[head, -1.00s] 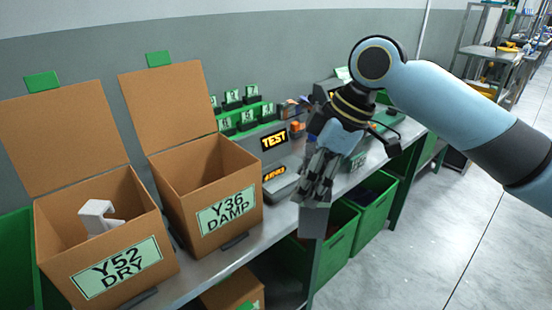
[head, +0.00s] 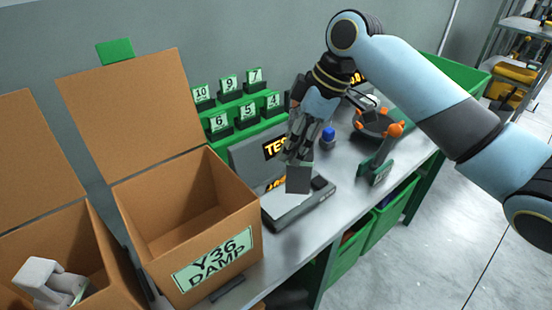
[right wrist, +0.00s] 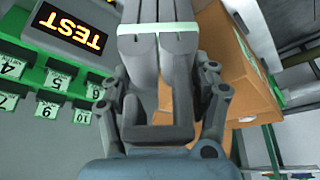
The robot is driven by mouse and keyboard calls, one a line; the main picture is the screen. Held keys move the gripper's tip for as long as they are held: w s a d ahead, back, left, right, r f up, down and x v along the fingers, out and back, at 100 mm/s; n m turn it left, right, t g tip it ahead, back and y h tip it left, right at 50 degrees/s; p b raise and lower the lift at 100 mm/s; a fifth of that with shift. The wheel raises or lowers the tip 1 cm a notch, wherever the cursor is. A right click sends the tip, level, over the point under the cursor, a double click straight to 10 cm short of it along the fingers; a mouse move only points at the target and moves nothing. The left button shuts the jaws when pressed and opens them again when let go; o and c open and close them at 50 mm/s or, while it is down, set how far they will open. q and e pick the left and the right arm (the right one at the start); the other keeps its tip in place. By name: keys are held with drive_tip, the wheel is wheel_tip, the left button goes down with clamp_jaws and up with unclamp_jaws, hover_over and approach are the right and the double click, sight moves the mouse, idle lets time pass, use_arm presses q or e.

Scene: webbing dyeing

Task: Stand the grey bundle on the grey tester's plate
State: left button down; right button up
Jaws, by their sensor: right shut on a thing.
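The grey bundle (head: 299,178) hangs below my right gripper (head: 300,154), which is shut on it. In the right wrist view the bundle (right wrist: 158,65) fills the space between the fingers and has a pale green band across it. The grey tester (head: 247,155) stands on the bench with an orange TEST display, also seen in the right wrist view (right wrist: 69,27). Its low plate (head: 290,212) lies under and in front of the bundle. The bundle seems to be above the plate; the exact gap is hard to tell. My left gripper is not in view.
The open Y36 DAMP box (head: 215,262) stands left of the tester. Another open box (head: 95,255) holds a pale object (head: 45,280). Numbered cards stand on a green rack (head: 243,128) behind. A blue-capped item (head: 328,136) and dark round dish (head: 375,126) are to the right.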

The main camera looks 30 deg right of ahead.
sight(298, 113)
drive_tip(key=w+f, duration=0.5)
drive_tip(key=f, duration=0.2)
drive_tip(key=shift+w+a+f, duration=0.2)
drive_tip(key=shift+w+a, duration=0.05)
drive_tip(key=shift+w, duration=0.1)
drive_tip(key=shift+f, duration=0.1)
drive_tip(key=o, duration=1.7)
drive_tip(key=v, duration=1.2)
